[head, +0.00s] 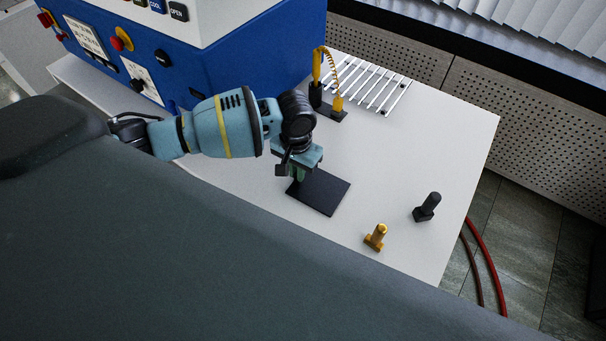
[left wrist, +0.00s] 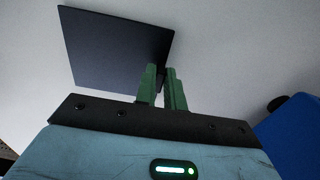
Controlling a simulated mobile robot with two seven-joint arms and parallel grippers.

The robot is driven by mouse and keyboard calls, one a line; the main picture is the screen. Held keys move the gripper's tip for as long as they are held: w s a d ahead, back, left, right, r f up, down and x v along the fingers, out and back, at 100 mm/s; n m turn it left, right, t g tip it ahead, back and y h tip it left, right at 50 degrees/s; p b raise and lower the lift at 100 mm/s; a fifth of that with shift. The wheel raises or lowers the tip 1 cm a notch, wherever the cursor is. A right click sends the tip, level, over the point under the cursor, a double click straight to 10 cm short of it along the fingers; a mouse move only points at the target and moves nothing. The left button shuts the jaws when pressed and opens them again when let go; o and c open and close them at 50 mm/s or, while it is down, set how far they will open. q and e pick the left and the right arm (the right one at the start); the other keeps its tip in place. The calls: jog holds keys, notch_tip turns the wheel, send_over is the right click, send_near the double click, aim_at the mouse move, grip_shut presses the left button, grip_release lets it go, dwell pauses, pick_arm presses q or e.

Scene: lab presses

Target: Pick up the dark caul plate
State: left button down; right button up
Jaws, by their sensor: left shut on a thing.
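The dark caul plate (head: 325,193) is a thin, flat, near-black square at the middle of the white table in the head view. It also shows in the left wrist view (left wrist: 112,50), reaching out to the left of the fingers. My left gripper (head: 298,176) is over the plate's left corner, its green fingers pointing down. In the left wrist view the green fingers (left wrist: 164,90) are close together at the plate's edge, shut on it. Whether the plate is clear of the table cannot be told. My right gripper is not in view.
A blue press (head: 230,50) with buttons stands at the back left. A white slatted rack (head: 370,82) and a stand with a yellow coiled cord (head: 335,104) are behind the plate. A brass piece (head: 376,237) and a black piece (head: 427,207) stand at the right, near the table edge.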

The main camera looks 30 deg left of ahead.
pick_arm(q)
jog(key=shift+w+r, duration=0.1)
jog(key=shift+r, duration=0.7)
jog(key=shift+s+a+r, duration=0.1)
jog(key=shift+s+r, duration=0.05)
jog(key=shift+r, duration=0.4)
jog(key=shift+s+a+r, duration=0.1)
jog(key=shift+r, duration=0.4)
jog(key=s+a, duration=0.2)
jog(key=s, duration=0.2)
jog(key=s+a+p, duration=0.1)
jog(key=s+a, duration=0.1)
jog(key=s, duration=0.2)
jog(key=s+a+r, duration=0.1)
jog(key=s+a, duration=0.1)
jog(key=s, duration=0.2)
jog(key=shift+a, duration=0.35)
jog(key=shift+s+a+r, duration=0.1)
jog(key=shift+s+a, duration=0.25)
jog(key=shift+s, duration=0.45)
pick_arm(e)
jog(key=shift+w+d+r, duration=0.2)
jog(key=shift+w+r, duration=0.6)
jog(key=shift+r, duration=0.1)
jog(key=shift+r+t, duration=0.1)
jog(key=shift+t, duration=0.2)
